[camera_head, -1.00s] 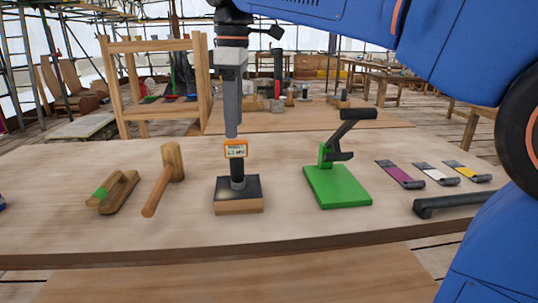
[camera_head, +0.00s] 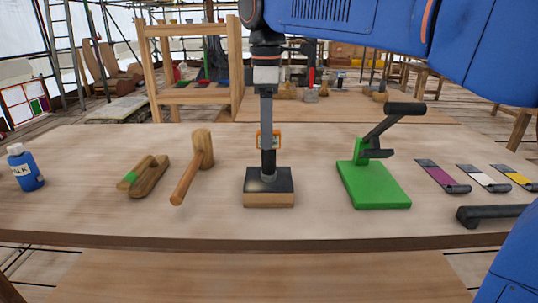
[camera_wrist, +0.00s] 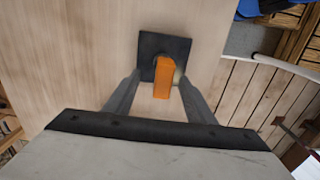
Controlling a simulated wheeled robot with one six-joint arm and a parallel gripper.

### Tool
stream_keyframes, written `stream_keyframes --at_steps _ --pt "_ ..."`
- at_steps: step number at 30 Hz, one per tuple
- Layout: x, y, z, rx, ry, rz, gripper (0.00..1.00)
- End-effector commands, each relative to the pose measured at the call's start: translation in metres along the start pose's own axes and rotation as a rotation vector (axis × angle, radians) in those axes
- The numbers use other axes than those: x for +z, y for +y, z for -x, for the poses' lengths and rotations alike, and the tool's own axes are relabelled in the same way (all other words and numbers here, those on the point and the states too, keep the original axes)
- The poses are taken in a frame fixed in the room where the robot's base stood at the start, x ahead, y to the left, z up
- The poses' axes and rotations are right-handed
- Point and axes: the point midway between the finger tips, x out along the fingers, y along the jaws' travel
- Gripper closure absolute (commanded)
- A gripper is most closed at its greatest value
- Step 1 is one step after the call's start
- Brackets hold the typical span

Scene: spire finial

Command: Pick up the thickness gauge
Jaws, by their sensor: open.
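The thickness gauge is small and orange with a display, and shows in the head view (camera_head: 277,140) partly hidden behind my gripper's near finger. It stands upright on a black-topped wooden block (camera_head: 269,200). My gripper (camera_head: 267,170) points straight down over the block, with its fingers lowered to the gauge's height. In the wrist view the orange top of the gauge (camera_wrist: 163,76) lies between the two spread fingers of my gripper (camera_wrist: 160,84), above the dark square top. The fingers look apart from the gauge; contact is hidden.
On the table (camera_head: 110,215), a wooden mallet (camera_head: 196,165) and a green-banded wooden tool (camera_head: 149,176) lie left of the block. A blue bottle (camera_head: 25,168) stands far left. A green-based stand (camera_head: 373,185) is to the right, then several coloured strips and a black bar (camera_head: 490,214).

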Motion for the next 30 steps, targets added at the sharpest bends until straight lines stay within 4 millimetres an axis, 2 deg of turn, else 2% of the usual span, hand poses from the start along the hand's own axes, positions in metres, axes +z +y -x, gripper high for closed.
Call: stream_keyframes --at_steps 3,11,21,30 --pt "0.0 0.0 -0.015 -0.001 -0.001 0.0 0.5" --pt "0.001 -0.001 -0.03 0.0 0.0 0.0 0.5" --pt "0.004 -0.005 -0.071 0.0 0.0 -0.001 0.5" --pt "0.004 -0.004 -0.075 0.001 0.001 0.0 0.5"
